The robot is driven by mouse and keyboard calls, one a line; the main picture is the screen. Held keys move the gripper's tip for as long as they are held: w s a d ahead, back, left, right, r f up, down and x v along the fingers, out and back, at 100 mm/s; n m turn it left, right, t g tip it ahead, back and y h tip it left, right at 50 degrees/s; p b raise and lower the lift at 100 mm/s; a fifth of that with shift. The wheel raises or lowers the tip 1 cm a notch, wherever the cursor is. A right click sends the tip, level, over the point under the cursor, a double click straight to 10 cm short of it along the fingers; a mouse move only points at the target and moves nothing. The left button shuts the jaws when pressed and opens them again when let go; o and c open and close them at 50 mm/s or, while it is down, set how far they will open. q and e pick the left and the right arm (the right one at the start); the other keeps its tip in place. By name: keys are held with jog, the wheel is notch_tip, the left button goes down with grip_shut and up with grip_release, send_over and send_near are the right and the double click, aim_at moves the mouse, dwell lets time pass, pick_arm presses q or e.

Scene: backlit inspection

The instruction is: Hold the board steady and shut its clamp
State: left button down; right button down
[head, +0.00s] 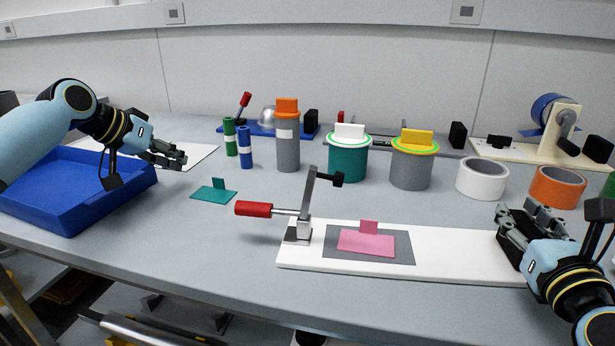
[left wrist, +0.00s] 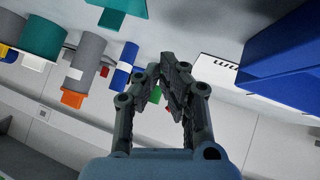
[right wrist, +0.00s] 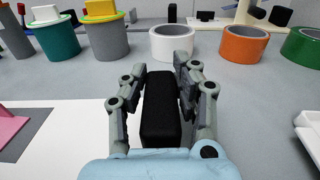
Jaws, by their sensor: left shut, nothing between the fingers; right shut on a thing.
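The white board (head: 460,265) lies on the grey table, with a dark grey pad (head: 404,258) and a pink tabbed plate (head: 366,243) on it. The clamp (head: 305,210) stands at the board's left end. Its arm points up with a black tip (head: 338,179), clear of the pink plate, and its red handle (head: 254,209) sticks out left. My right gripper (head: 513,228) is shut on a black block (right wrist: 160,112) at the board's right end. My left gripper (head: 178,160) is shut and empty, above the table near the blue tray, well left of the clamp.
A blue tray (head: 75,222) is at the left. A teal tabbed plate (head: 213,194) lies left of the clamp. Green and blue cylinders, an orange-topped cylinder (head: 287,140), lidded pots and tape rolls (head: 482,179) stand behind the board.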

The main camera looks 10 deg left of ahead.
pick_arm(q)
jog(key=s+d+g+h, duration=0.1)
jog(key=d, duration=0.1)
jog(key=s+d+g+h, duration=0.1)
jog(key=s+d+h, duration=0.1)
jog(key=d, duration=0.1)
jog(key=s+d+n+g+h, duration=0.1)
jog(key=d+h, duration=0.1)
jog(key=shift+s+d+f, duration=0.1)
jog(key=shift+s+d, duration=0.1)
jog(key=s+d+r+g+h, duration=0.5)
jog(key=s+d+r+h, duration=0.2)
jog(key=shift+t, duration=0.3)
jog(key=x, duration=1.3)
jog(key=shift+s+d, duration=0.15)
jog(key=shift+d, duration=0.05)
